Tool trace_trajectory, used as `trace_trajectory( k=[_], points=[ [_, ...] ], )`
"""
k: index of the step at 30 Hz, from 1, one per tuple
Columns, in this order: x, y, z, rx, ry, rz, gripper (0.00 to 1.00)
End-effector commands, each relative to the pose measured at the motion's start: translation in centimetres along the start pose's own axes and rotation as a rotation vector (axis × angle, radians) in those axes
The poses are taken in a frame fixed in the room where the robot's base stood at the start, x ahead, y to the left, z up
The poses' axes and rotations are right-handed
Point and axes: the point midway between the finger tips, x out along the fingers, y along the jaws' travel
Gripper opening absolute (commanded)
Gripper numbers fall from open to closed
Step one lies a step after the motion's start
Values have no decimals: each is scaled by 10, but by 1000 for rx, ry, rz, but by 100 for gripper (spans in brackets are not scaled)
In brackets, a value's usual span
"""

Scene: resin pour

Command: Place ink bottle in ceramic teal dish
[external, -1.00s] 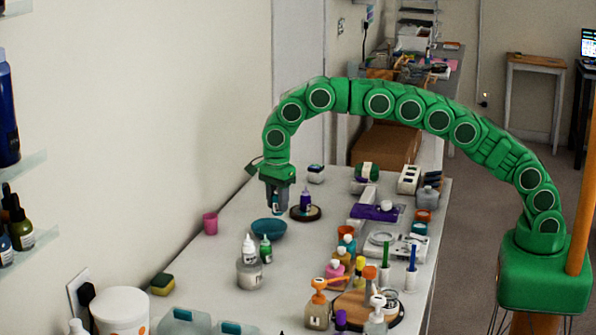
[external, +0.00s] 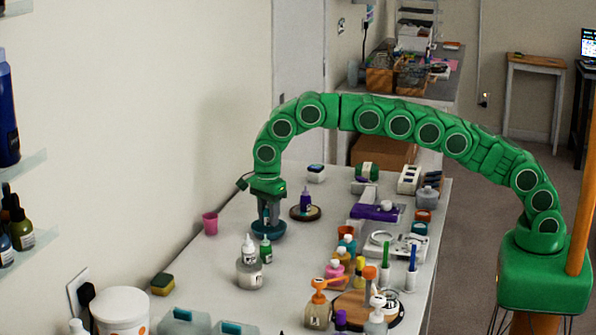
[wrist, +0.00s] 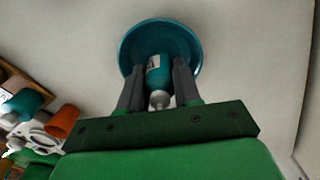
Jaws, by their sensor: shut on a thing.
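The teal dish (external: 281,232) sits on the table in the external view, with my gripper (external: 268,222) low over it. In the wrist view, my gripper (wrist: 158,82) is shut on a small teal ink bottle (wrist: 156,68) with a white label and a pale cap end. The bottle lies between the two dark fingers, with the teal dish (wrist: 133,40) behind it. The bottle appears inside the dish's outline in the wrist view. I cannot tell whether it touches the dish floor; in the external view the fingers mostly hide it.
A purple bottle (external: 305,199) on a dark round stand is right of the dish. A white-capped bottle (external: 248,248) and a green bottle (external: 266,250) stand close in front. A pink cup (external: 210,223) is to the left. Table between cup and wall is clear.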

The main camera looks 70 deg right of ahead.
Motion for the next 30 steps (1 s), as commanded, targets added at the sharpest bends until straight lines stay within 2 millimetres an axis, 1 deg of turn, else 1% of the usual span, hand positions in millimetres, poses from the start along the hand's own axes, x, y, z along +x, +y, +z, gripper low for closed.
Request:
trace_trajectory(
  k=[3,6,18,19,23,24,30],
  points=[
    [10,0,0,0,0,-1,3],
    [16,-1,0,0,-2,-3,3],
    [20,0,0,-1,-1,-1,3],
    [20,0,0,-1,-1,-1,34],
    [20,0,0,-1,-1,-1,54],
    [20,0,0,-1,-1,-1,58],
    [20,0,0,-1,-1,-1,58]
  ],
)
